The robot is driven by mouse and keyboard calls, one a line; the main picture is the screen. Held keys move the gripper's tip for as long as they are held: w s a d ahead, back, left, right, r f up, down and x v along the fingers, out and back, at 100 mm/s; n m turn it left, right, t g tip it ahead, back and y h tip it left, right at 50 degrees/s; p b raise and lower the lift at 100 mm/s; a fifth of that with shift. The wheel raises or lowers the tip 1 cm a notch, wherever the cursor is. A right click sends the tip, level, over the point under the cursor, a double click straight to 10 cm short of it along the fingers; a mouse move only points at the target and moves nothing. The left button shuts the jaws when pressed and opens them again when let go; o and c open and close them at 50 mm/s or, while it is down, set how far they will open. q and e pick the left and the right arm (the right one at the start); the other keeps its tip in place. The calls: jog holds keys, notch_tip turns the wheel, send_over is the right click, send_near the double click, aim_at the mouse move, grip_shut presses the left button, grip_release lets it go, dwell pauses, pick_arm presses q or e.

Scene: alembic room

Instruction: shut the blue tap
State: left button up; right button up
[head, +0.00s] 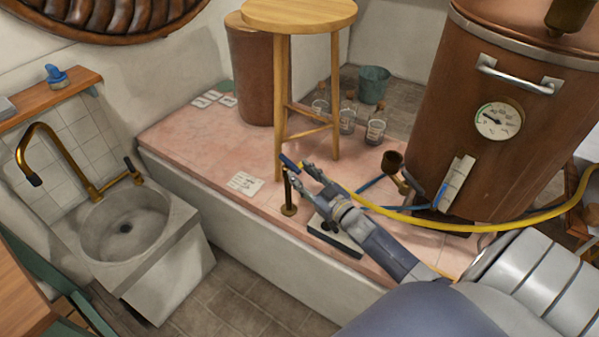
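The blue tap has a blue lever handle (287,160) on top of a thin brass post (289,197), which stands on the pink tiled ledge. The handle slants down to the right, towards my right gripper. My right gripper (302,171) comes in from the lower right. Its fingers look spread apart, with the tips close to the right end of the blue handle. I cannot tell whether they touch it. Nothing shows held between them. My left gripper is not in view.
A wooden stool (299,16) stands just behind the tap. A copper boiler (470,120) with a gauge stands at the right. A yellow hose (480,227) crosses behind my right arm. Glass jars (347,120) stand behind. A stone sink (140,225) is at the left.

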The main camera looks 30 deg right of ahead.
jog(key=shift+w+a, duration=0.1)
jog(key=shift+w, duration=0.7)
jog(key=shift+c, duration=0.2)
grip_shut()
jog(key=n+y+b, duration=0.1)
jog(key=y, duration=0.1)
jog(key=d+n+g+y+b, duration=0.1)
jog(key=y+b, duration=0.1)
jog(key=d+n+y+b, duration=0.1)
jog(key=n+y, duration=0.1)
jog(key=shift+w+g, duration=0.2)
jog(key=shift+g, duration=0.1)
